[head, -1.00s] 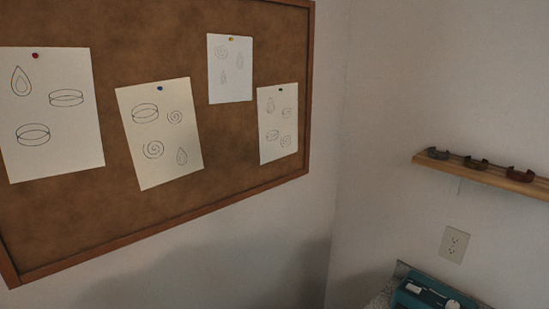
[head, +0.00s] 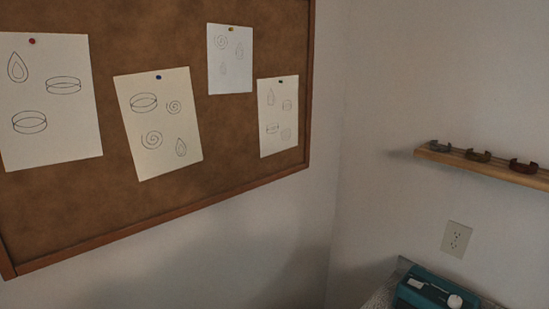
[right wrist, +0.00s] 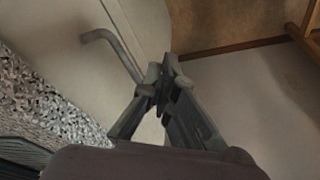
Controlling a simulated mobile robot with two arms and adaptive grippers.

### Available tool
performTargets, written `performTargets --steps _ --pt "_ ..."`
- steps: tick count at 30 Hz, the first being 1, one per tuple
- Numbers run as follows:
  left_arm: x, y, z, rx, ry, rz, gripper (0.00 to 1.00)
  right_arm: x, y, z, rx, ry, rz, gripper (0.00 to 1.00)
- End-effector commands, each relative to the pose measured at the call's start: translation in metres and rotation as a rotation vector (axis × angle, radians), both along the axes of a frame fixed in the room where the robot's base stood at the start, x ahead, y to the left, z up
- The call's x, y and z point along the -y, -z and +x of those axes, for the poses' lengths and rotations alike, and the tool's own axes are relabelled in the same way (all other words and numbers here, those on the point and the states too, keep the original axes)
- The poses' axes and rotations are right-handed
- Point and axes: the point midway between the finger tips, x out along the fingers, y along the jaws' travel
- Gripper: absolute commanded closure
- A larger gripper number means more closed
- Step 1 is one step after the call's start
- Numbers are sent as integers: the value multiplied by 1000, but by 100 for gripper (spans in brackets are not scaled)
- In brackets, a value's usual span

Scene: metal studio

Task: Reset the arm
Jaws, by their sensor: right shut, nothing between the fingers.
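My right gripper (right wrist: 160,88) shows in the right wrist view. Its dark fingers come together at the tips, with nothing between them. A grey bent metal rod or pipe (right wrist: 115,52) shows up and left of the fingertips; I cannot tell how far away it is. Neither gripper shows in the head view, and my left gripper is in no view.
In the head view a corkboard (head: 230,140) with pinned drawings hangs on the wall. A wooden shelf (head: 480,163) holds three small curved pieces. A teal box-like device (head: 425,290) sits at the lower right, below a wall outlet (head: 456,239). A speckled surface (right wrist: 50,100) shows in the wrist view.

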Motion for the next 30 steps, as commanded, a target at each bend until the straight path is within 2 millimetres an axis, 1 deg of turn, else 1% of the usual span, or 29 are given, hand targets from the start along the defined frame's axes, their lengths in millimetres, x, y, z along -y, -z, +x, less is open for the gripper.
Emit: performTargets --steps 1,2,5,6,8,9,11,12,14,15,17,18,21,24,27,30 --pt "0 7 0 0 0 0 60 0 26 -2 -14 -1 -2 100" --pt "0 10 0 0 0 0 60 0 40 -3 -19 -2 -2 100" --pt "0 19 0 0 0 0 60 0 95 -9 -39 -5 -3 100" --pt "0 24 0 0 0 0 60 0 120 -13 -47 -6 -4 100" --pt "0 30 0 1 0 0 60 2 155 -22 -61 -9 -5 100" --pt "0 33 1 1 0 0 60 3 178 -30 -69 -10 -6 100" --pt "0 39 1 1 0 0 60 5 211 -42 -81 -13 -8 100" --pt "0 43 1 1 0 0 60 6 232 -52 -91 -15 -9 100" --pt "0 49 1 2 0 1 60 8 262 -68 -102 -18 -11 100" --pt "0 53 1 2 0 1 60 10 281 -80 -112 -20 -12 100" --pt "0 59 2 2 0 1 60 13 308 -99 -124 -23 -13 100" --pt "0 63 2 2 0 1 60 16 324 -112 -131 -24 -15 100" --pt "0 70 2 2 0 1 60 22 356 -144 -149 -28 -17 100" --pt "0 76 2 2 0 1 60 27 376 -171 -161 -32 -19 100" --pt "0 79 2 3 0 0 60 31 387 -189 -169 -35 -22 100" --pt "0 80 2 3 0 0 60 33 392 -198 -173 -36 -22 100"
